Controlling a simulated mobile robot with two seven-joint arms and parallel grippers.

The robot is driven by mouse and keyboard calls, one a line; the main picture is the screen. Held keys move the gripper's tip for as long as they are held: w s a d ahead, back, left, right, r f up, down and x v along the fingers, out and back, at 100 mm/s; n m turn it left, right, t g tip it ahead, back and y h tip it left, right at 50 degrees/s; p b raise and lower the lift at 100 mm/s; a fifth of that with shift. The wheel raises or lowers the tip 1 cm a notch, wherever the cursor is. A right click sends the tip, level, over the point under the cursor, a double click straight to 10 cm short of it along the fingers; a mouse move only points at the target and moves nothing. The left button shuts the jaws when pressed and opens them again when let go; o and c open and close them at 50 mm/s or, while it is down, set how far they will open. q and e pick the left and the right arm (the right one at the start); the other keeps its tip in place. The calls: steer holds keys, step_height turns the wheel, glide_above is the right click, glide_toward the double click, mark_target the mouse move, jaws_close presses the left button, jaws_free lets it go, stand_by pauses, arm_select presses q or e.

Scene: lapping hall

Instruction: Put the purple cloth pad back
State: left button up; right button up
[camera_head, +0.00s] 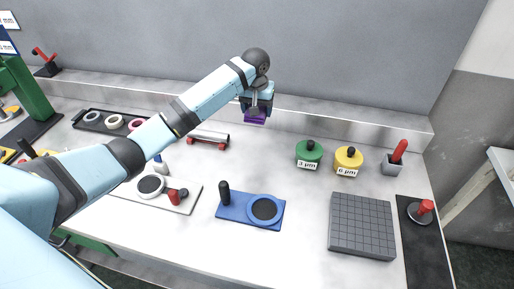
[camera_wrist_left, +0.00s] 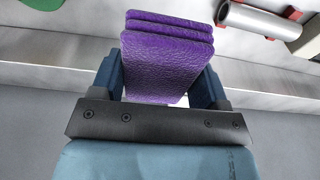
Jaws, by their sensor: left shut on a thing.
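The purple cloth pad (camera_wrist_left: 160,70) is held between the two fingers of my left gripper (camera_wrist_left: 160,92). In the left wrist view the pad looks like several stacked layers with a rough purple surface. In the head view the pad (camera_head: 255,117) shows below my left gripper (camera_head: 256,108), in the air near the back ledge of the bench. The gripper is shut on it. My right gripper is not in view.
A roller (camera_head: 209,138) on red supports lies left of the pad. Green (camera_head: 309,153) and yellow (camera_head: 348,160) lidded pots stand to the right. A blue plate (camera_head: 236,208), a white plate (camera_head: 128,190) and a grey grooved block (camera_head: 361,226) sit nearer. The bench between them is clear.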

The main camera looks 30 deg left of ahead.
mark_target(257, 149)
arm_select(q)
step_height(257, 149, down, 15)
steer(key=shift+r+b, duration=0.1)
steer(key=shift+b, duration=0.4)
steer(key=shift+f, duration=0.35)
steer(key=shift+f, duration=0.1)
steer(key=o, duration=0.9)
